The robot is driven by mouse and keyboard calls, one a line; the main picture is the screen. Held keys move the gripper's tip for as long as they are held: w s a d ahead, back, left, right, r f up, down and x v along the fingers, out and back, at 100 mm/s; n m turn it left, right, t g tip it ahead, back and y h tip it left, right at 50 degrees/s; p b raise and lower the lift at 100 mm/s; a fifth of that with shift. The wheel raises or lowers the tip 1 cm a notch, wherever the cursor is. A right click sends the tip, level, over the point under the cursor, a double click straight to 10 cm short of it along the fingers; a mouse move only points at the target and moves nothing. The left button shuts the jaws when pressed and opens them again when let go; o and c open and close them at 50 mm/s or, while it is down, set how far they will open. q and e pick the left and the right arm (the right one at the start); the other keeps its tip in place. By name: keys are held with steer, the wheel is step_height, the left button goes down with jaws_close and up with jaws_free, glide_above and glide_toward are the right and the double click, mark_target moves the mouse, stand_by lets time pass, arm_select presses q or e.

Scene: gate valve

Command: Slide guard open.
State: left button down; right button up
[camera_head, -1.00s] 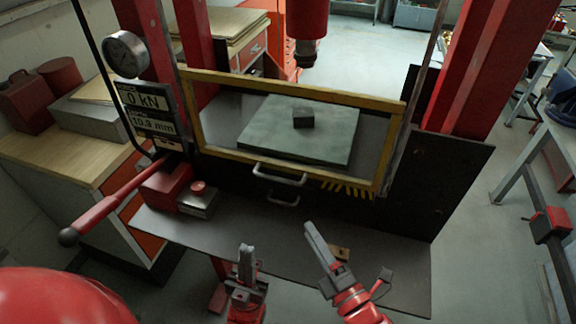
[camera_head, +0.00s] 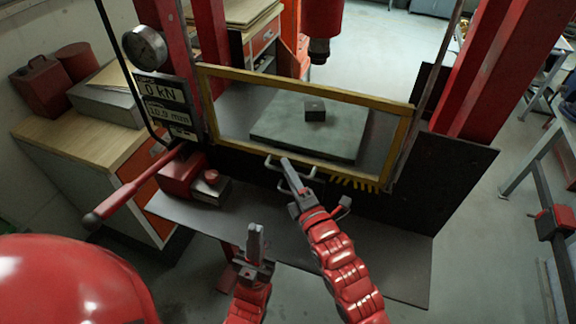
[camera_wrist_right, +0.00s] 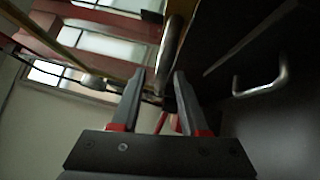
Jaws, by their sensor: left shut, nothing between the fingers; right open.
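The guard (camera_head: 310,159) is a clear panel in a yellow frame at the front of the red press, with its lower edge down near the dark front plate. A metal bar handle (camera_head: 270,163) sits at its lower edge, partly hidden by my right gripper. My right gripper (camera_head: 287,165) is open at this handle. In the right wrist view a metal bar (camera_wrist_right: 172,45) appears around the gap between the open fingertips (camera_wrist_right: 160,75); I cannot tell whether it lies between them. A second handle (camera_wrist_right: 265,82) is on the dark plate. My left gripper (camera_head: 255,232) is shut and empty, lower and to the left.
Behind the guard a small dark block (camera_head: 315,111) rests on a grey-green plate (camera_head: 275,125) under the red press ram (camera_head: 322,25). A red lever (camera_head: 130,188), a red pump with a button, a gauge (camera_head: 145,47) and a display (camera_head: 166,103) stand at the left. A grey shelf (camera_head: 390,262) lies below.

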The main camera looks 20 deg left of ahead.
steer(key=shift+w+a+r, duration=0.1)
steer(key=shift+w+a, duration=0.1)
jaws_close()
stand_by(1.4)
